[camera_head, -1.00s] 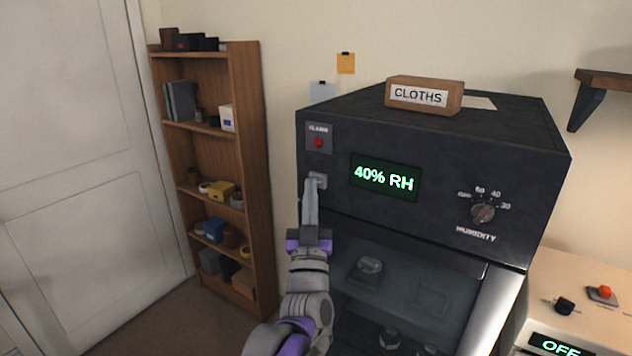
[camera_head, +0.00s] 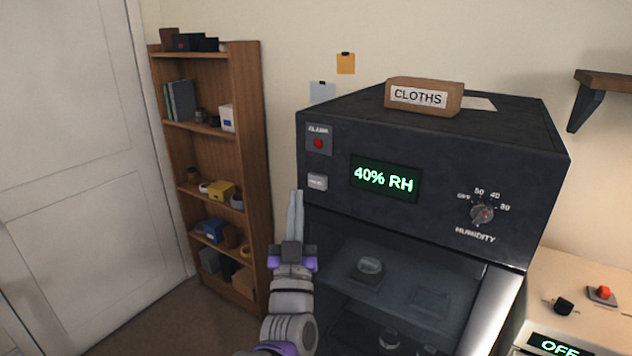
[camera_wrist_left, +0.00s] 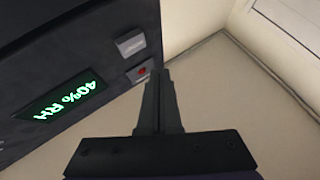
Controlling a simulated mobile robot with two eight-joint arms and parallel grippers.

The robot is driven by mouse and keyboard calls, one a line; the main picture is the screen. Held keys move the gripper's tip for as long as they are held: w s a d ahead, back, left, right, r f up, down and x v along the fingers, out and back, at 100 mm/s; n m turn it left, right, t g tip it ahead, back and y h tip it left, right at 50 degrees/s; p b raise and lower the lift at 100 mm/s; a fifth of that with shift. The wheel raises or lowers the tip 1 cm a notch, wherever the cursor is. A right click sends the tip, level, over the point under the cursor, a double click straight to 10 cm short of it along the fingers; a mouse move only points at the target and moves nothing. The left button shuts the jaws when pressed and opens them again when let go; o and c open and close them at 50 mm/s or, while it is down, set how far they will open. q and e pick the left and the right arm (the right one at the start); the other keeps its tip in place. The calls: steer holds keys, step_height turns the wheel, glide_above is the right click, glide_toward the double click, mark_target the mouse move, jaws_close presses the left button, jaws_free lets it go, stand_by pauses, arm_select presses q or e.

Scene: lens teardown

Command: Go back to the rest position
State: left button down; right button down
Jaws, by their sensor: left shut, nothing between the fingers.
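My left gripper (camera_head: 295,196) is shut and empty in the head view, its fingers pointing up. It stands in front of the cabinet's left edge, just below and left of a small light button (camera_head: 317,181), apart from it in this view. In the left wrist view the shut fingers (camera_wrist_left: 161,75) show beside the cabinet's dark front (camera_wrist_left: 75,55), near a red lamp or button (camera_wrist_left: 142,71). My right gripper is not in view.
The dark dry cabinet (camera_head: 440,135) reads 40% RH and has a humidity knob (camera_head: 482,213). A CLOTHS box (camera_head: 424,97) lies on top. A wooden shelf (camera_head: 243,150) stands at left. A side unit (camera_head: 575,270) reading OFF stands at right.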

arm_select(q)
steer(key=shift+s+a, duration=0.5)
steer(key=shift+s, duration=0.1)
steer(key=s+a+f+m+g+h, duration=0.1)
steer(key=a+f+g, duration=0.1)
steer(key=f+g, duration=0.3)
steer(key=s+a+f+m+g+h, duration=0.1)
steer(key=s+a+f+g, duration=0.15)
steer(key=f, duration=0.45)
steer(key=s+a+f+n+g+y, duration=0.1)
steer(key=s+a+f+g+y, duration=0.1)
steer(key=s+a+f+g, duration=0.4)
steer(key=s+a+f+n+g+y, duration=0.1)
steer(key=s+a+f+g, duration=0.5)
steer(key=s+f, duration=1)
steer(key=shift+s+a+f+n+y, duration=0.15)
steer(key=shift+s+f+n+y, duration=0.2)
steer(key=shift+f+y, duration=0.35)
